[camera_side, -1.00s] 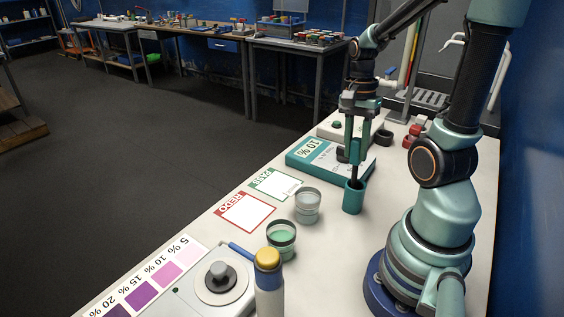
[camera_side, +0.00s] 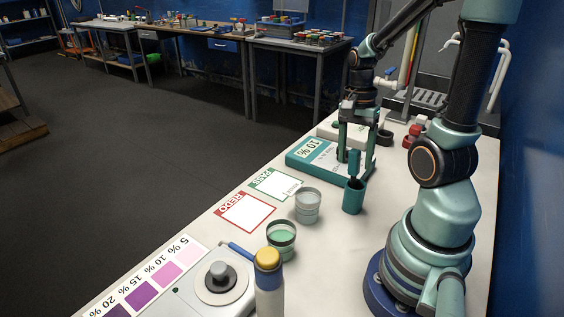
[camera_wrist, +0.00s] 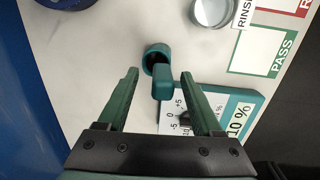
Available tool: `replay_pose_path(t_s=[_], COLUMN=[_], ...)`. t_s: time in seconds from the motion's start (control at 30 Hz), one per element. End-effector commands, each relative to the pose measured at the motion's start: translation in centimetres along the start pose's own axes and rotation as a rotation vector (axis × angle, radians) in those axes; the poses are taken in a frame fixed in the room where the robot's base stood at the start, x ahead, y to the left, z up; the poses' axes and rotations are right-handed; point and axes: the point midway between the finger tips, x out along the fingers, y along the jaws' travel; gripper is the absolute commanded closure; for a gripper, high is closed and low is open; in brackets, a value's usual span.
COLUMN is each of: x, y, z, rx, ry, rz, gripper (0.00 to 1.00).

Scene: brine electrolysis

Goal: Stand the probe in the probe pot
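The teal probe (camera_side: 354,164) stands nearly upright with its lower end inside the teal probe pot (camera_side: 353,197). In the wrist view the probe's handle (camera_wrist: 162,86) shows in front of the round pot (camera_wrist: 151,53), whose inside is dark. My gripper (camera_side: 357,167) is open and empty. In the wrist view my gripper's fingertips (camera_wrist: 160,73) are wide apart, one on each side of the handle, with a gap on both sides. The probe's lower tip is hidden in the pot.
A teal and white 10 % meter (camera_side: 310,158) lies just behind the pot; its dial (camera_wrist: 184,118) shows in the wrist view. Two glass cups (camera_side: 308,205) (camera_side: 281,240), PASS and REDO cards (camera_side: 245,212) and a yellow-capped bottle (camera_side: 268,282) are nearer the camera.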

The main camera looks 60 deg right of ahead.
Motion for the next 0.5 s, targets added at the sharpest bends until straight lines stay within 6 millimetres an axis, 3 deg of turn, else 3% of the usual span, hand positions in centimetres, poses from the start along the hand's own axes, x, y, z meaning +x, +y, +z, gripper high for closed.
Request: replay_pose_path(t_s=[0.27, 0.5], x=[-0.9, -5.3], y=[-0.1, -0.1], z=[-0.1, -0.1], rx=[0.000, 0.000], ry=[0.002, 0.004], rz=[-0.002, -0.006], gripper=[0.33, 0.33])
